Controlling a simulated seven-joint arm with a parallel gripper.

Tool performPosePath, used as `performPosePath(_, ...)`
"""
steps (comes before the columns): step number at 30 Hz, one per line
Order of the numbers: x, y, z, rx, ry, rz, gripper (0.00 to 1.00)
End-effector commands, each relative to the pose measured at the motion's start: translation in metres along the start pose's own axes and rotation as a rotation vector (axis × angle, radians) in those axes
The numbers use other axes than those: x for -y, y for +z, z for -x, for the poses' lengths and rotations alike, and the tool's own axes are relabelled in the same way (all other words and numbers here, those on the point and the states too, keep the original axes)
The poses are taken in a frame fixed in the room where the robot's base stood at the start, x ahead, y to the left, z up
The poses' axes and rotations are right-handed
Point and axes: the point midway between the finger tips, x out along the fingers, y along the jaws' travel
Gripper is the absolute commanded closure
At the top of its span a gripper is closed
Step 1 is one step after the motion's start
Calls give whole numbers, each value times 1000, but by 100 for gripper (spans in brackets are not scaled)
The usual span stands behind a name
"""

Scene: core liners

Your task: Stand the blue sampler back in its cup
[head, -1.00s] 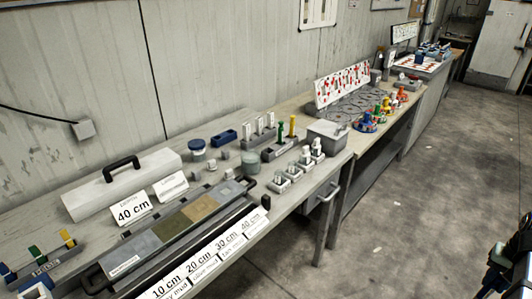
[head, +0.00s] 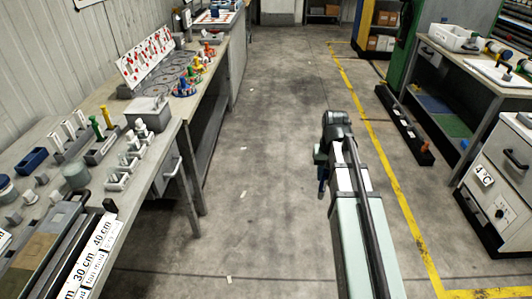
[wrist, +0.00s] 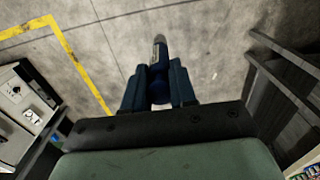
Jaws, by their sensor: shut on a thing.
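My gripper (wrist: 159,88) is shut on the blue sampler (wrist: 158,56), a dark blue piece with a grey end, seen in the wrist view. The sampler points away from the camera, over bare floor. In the head view my gripper (head: 322,172) hangs over the aisle, apart from both benches, and the sampler is hardly visible there. On the left bench a grey holder (head: 92,158) carries a green upright piece (head: 97,127) and a yellow upright piece (head: 105,116). I cannot tell whether its front place is the sampler's cup.
The left bench (head: 150,190) holds white-topped pieces (head: 130,145), a grey box (head: 150,113) and a core tray (head: 50,240). Right of the aisle stand a bench (head: 490,75) and a white drawer unit (head: 490,185). The floor (head: 250,200) between is clear.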

Motion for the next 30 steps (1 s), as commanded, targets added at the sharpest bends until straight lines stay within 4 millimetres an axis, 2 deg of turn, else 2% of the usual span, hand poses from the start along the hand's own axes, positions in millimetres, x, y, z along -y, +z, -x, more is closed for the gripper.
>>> performPosePath(5,16,-15,6,-1,0,34,100)
performPosePath(8,39,-33,14,-3,0,78,100)
performPosePath(12,84,-62,29,-3,0,162,100)
performPosePath(18,154,-95,52,-6,-1,282,100)
performPosePath(24,227,-118,74,-6,-1,396,100)
performPosePath(30,302,-134,99,-9,-1,506,100)
